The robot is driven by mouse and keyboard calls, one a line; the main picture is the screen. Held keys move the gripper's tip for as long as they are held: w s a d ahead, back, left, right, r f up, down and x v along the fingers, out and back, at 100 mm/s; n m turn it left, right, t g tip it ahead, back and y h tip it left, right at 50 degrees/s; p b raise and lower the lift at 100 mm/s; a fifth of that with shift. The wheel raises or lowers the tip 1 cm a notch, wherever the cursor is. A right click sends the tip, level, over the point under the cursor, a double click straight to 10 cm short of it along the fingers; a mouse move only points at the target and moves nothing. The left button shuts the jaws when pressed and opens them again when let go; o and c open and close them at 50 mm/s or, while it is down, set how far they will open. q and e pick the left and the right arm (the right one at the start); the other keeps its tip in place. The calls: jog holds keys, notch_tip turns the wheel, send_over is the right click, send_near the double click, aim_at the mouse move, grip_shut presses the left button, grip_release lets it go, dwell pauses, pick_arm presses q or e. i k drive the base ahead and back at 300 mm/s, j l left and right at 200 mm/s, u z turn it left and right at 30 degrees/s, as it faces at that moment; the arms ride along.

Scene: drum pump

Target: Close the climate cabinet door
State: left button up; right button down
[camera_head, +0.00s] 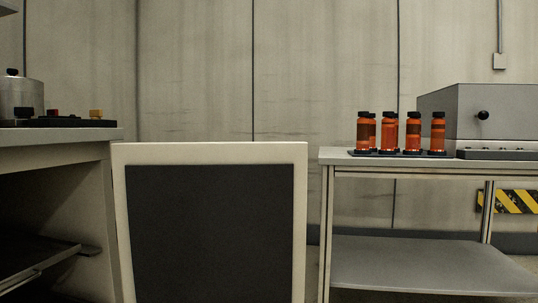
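The climate cabinet door (210,220) stands open in the middle of the head view, a pale frame around a dark panel. Its left edge meets the right front side of the climate cabinet (60,134), which stands at the left with its dark inside showing. A shelf (35,262) shows inside the cabinet, and its right end sticks out as a rounded tab. The lower part of the door is cut off by the picture's bottom edge. Neither of my grippers is in view.
A metal pot (20,97) and a dark panel with coloured knobs sit on the cabinet top. At the right a table (425,174) with a lower shelf (410,262) holds several orange bottles (413,133) and a grey box (500,115). A narrow gap separates door and table.

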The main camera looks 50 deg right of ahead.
aim_at(211, 222)
jog(key=i+l, duration=0.15)
jog(key=l, duration=0.2)
jog(key=i+l+z, duration=0.1)
jog(key=l, duration=0.25)
jog(key=i+l, duration=0.25)
jog(key=i+l+z, duration=0.15)
jog(key=l, duration=0.3)
